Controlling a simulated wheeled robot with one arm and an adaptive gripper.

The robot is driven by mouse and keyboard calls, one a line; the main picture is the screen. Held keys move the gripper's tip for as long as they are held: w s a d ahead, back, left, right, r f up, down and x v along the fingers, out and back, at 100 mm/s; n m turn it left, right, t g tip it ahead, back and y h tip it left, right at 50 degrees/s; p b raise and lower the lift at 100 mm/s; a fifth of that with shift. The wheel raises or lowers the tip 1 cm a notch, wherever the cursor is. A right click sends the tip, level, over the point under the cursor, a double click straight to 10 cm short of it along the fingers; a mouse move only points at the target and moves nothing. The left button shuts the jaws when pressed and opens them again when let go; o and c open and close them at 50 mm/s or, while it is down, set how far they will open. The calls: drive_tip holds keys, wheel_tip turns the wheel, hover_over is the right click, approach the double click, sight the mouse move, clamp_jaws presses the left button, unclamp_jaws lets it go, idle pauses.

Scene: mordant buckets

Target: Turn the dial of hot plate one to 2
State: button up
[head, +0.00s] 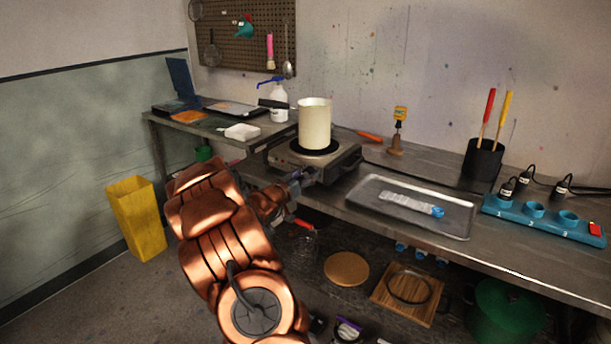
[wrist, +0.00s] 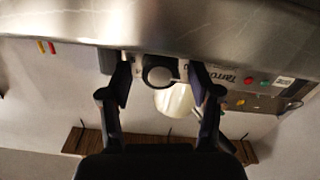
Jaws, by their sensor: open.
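The hot plate (head: 292,158) stands on the steel bench with a tall cream pot (head: 315,124) on its burner. Its round dial (wrist: 160,76) shows in the wrist view on the front panel. My gripper (head: 297,186) is at the hot plate's front. In the wrist view my open gripper (wrist: 161,70) has one finger on each side of the dial. I cannot tell whether the fingers touch it. The dial's marks and pointer are not readable. In the head view my gripper and arm hide the dial.
A metal tray (head: 456,223) lies right of the hot plate, and a blue holder with numbered sockets (head: 550,222) is farther right. A white pump bottle (head: 279,103) stands behind left. A yellow bin (head: 137,218) is on the floor. The lower shelf holds a round board (head: 346,268).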

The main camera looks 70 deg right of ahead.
drive_tip(key=shift+c, duration=0.2)
drive_tip(key=c, duration=1.1)
drive_tip(key=shift+f+m+b, duration=0.1)
drive_tip(key=shift+m+b, duration=0.2)
drive_tip(key=shift+b, duration=0.15)
drive_tip(key=shift+f+m+b, duration=0.15)
drive_tip(key=shift+m+b, duration=0.65)
drive_tip(key=shift+b, duration=0.1)
drive_tip(key=m+b, duration=0.4)
drive_tip(key=shift+m, duration=0.4)
drive_tip(key=m+b, duration=0.3)
drive_tip(key=b, duration=0.1)
drive_tip(key=shift+s+f, duration=0.1)
drive_tip(key=shift+s+r+m+b, duration=0.1)
drive_tip(key=shift+r+m+b, duration=0.05)
drive_tip(key=shift+m+b, duration=0.75)
drive_tip(key=shift+r+m+b, duration=0.1)
drive_tip(key=shift+m+b, duration=0.6)
drive_tip(key=shift+m, duration=0.4)
